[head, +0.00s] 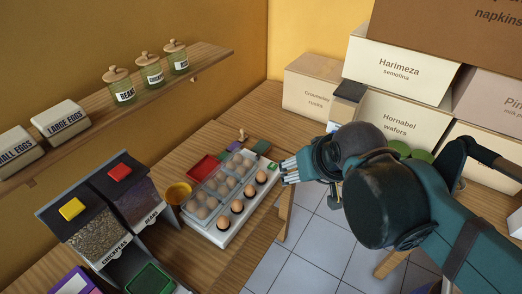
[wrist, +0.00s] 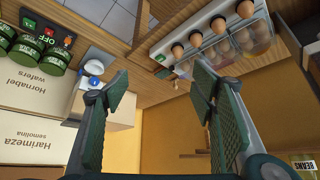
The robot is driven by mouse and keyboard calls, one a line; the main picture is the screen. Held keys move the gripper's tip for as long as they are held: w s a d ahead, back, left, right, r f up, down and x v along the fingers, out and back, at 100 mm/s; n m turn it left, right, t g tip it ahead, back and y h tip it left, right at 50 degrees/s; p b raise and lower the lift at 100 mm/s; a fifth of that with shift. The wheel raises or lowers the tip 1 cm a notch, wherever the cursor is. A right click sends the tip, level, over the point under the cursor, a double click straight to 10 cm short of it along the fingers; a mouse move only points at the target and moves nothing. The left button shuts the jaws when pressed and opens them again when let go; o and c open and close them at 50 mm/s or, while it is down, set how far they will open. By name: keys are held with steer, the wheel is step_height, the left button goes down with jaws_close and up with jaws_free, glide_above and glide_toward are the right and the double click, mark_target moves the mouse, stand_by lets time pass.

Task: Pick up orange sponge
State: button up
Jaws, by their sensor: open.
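I cannot make out an orange sponge in either view. My gripper (head: 289,171) is in the air just right of the egg tray in the head view. In the wrist view my gripper (wrist: 160,92) has its two green-padded fingers wide apart with nothing between them. Small flat coloured pieces, one purple (head: 205,149) and one green (head: 262,147), lie behind the egg tray; they are too small to identify. My arm hides part of the counter on the right.
A white tray of eggs (head: 221,240) stands on the wooden counter, beside a yellow bowl (head: 178,191) and a red tray (head: 201,170). Chickpea and bean dispensers (head: 97,211) stand at left. Boxes (head: 403,66) are stacked at right. Green cans (wrist: 26,50) show in the wrist view.

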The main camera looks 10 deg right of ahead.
steer(key=w+r+m+g, duration=0.2)
steer(key=w, duration=1)
steer(key=m+g, duration=0.5)
steer(key=m, duration=0.2)
glide_above(262, 146)
steer(key=f, duration=2.5)
steer(key=shift+s+f+p, duration=0.2)
steer(key=shift+f+p, duration=0.1)
steer(key=shift+f, duration=0.05)
steer(key=shift+w+a+f, duration=0.1)
steer(key=shift+w+f, duration=0.1)
steer(key=shift+f, duration=0.2)
steer(key=shift+f, duration=1.3)
